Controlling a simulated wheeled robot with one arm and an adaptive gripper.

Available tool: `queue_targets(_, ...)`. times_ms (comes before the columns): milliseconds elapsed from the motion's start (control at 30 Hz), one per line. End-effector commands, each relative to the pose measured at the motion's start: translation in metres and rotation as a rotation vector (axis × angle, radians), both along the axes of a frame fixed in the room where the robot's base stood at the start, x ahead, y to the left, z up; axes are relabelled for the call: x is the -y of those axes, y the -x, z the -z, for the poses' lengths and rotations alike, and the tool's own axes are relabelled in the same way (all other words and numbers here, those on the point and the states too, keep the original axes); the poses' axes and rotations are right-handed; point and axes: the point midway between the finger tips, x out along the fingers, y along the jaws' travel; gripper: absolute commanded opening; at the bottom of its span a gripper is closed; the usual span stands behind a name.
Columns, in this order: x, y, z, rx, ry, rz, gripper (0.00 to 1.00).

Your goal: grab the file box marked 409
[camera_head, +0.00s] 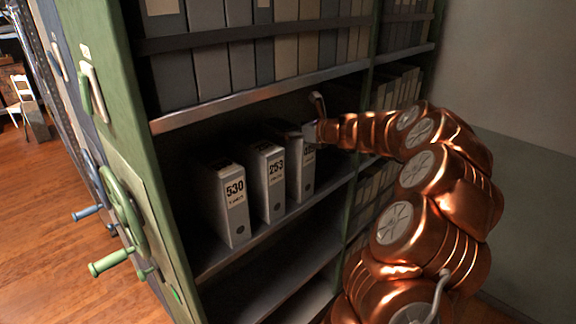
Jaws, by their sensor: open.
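Three grey file boxes stand upright on the middle shelf. The left one (234,210) is marked 530 and the middle one (272,190) is marked 253. The right one (301,180) has a label partly covered by my gripper, and I cannot read its number; no label that reads 409 is clear. My gripper (309,117) is open at the upper front of the right box, at the end of my copper arm. One finger points up and the other is close to the box's top; I cannot tell whether they touch.
The shelf (215,262) has free room in front of and left of the boxes. A shelf edge (260,94) with a row of binders runs above. The green end panel (100,100) with a handwheel (124,215) stands left; a wall is right.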

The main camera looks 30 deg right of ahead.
Motion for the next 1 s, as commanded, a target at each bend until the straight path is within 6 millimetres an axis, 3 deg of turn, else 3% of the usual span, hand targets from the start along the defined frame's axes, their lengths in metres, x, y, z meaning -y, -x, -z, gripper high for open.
queue_targets(133,-0.0005,0.0,0.0,0.0,0.0,-0.001,0.98)
queue_targets(1000,-0.0022,-0.0002,0.0034,-0.005,-0.002,-0.004,0.07)
